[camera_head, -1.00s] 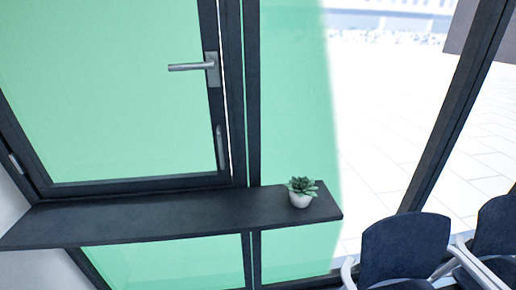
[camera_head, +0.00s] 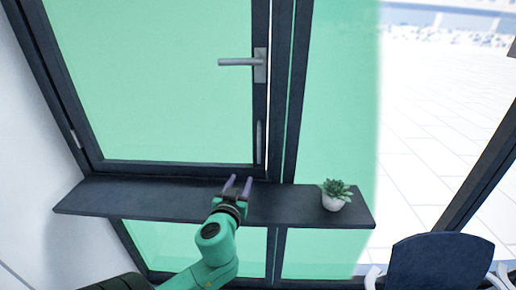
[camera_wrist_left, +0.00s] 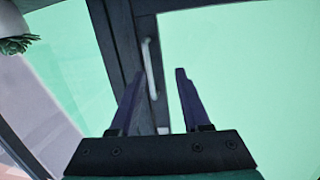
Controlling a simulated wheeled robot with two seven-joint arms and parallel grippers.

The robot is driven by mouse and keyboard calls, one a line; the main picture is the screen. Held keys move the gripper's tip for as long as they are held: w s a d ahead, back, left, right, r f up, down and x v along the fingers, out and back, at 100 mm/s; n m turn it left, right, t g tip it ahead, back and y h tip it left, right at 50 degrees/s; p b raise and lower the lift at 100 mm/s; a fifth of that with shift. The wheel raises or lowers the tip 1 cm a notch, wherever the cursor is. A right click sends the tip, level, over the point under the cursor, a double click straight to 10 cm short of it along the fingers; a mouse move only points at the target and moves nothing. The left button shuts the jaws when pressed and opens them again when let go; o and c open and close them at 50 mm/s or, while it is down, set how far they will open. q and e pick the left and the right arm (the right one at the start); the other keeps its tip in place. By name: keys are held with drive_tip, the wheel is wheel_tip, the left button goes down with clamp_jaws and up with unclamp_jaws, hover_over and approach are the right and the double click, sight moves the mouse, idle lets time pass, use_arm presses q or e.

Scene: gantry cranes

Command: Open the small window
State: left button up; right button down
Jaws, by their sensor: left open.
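My left gripper (camera_head: 238,184) is open and empty, over the dark shelf and below the lever handle. In the left wrist view its fingers (camera_wrist_left: 155,98) spread on either side of the pull bar's lower end, which appears beyond them. My right gripper is not in view.
A dark shelf (camera_head: 150,200) runs under the window. A succulent in a white pot (camera_head: 334,202) stands near its right end. A dark blue chair (camera_head: 440,262) is at the lower right. A white wall (camera_head: 30,150) is at the left.

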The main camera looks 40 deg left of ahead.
sight(259, 147)
use_arm(q)
drive_tip(key=w+a+r+p, duration=0.1)
drive_tip(key=w, duration=0.3)
drive_tip(key=w+a+r+t+p, duration=0.1)
drive_tip(key=w+a+p, duration=0.1)
drive_tip(key=w, duration=0.3)
drive_tip(key=w+a+r+t+p, duration=0.1)
drive_tip(key=w, duration=0.4)
drive_tip(key=shift+w+a+r+h, duration=0.1)
drive_tip(key=shift+a+r+h, duration=0.1)
drive_tip(key=shift+a+h, duration=0.15)
drive_tip(key=shift+w+a, duration=0.15)
drive_tip(key=shift+w, duration=0.1)
drive_tip(key=shift+f, duration=0.1)
drive_tip(key=shift+c, duration=0.4)
clamp_jaws()
